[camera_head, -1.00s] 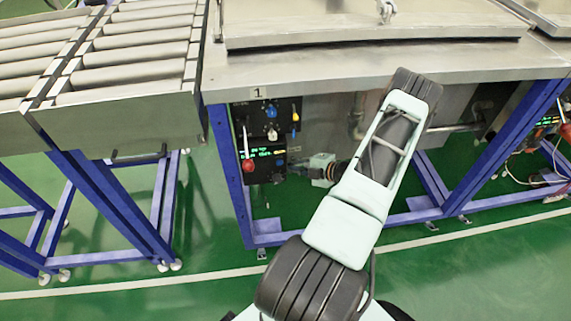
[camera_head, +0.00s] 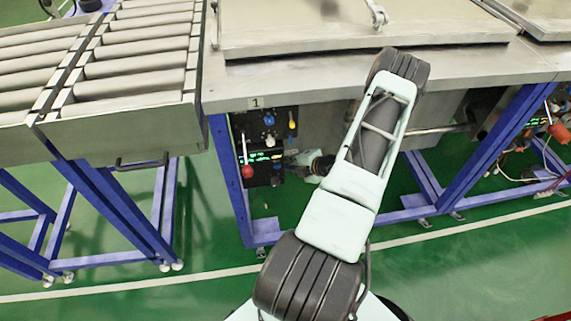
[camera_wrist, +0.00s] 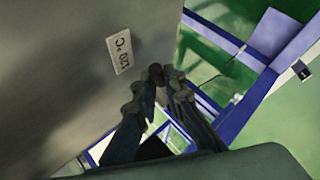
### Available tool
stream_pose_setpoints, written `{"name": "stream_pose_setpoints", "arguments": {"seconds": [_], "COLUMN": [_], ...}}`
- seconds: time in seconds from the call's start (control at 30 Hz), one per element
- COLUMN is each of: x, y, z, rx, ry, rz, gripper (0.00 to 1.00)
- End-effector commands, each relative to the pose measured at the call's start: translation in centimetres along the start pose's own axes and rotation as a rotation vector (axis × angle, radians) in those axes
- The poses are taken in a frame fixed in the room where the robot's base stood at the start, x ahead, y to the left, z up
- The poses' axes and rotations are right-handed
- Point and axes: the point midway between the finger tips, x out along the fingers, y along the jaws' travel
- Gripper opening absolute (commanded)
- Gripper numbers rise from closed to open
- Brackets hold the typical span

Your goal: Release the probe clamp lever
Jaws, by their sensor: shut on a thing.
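In the wrist view my gripper (camera_wrist: 164,84) has its two fingers close together around a small dark brown knob (camera_wrist: 156,71). The knob looks like the end of the probe clamp lever; the rest of the lever is hidden behind the fingers. It sits beside a grey steel wall with a "120 °C" label (camera_wrist: 119,50). In the head view my gripper (camera_head: 292,156) is beneath the tank's top edge, just right of the control panel, partly hidden by my arm. The lever cannot be made out there.
The control panel (camera_head: 266,139) marked 1 carries blue and yellow knobs and a red-knobbed lever (camera_head: 247,171). A blue frame leg (camera_head: 228,180) stands left of it. The steel tabletop (camera_head: 300,85) overhangs above. A roller conveyor (camera_head: 120,60) is at left. Green floor is open in front.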

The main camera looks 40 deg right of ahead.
Motion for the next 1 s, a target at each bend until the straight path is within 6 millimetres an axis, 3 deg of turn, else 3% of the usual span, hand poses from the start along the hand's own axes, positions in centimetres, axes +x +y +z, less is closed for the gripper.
{"name": "stream_pose_setpoints", "arguments": {"seconds": [0.07,0.1,0.17,0.53,1.0], "x": [-0.1,-0.1,-0.1,-0.8,-9.8], "y": [-0.1,-0.1,-0.1,0.0,0.0], "z": [0.2,0.2,0.2,0.2,0.3], "rx": [0.0,0.001,0.001,0.001,0.001], "ry": [-0.005,-0.005,-0.004,-0.003,-0.007], "rz": [-0.002,-0.002,-0.002,0.0,-0.001], "gripper": [0.0,0.13,0.18,0.18,0.18]}}
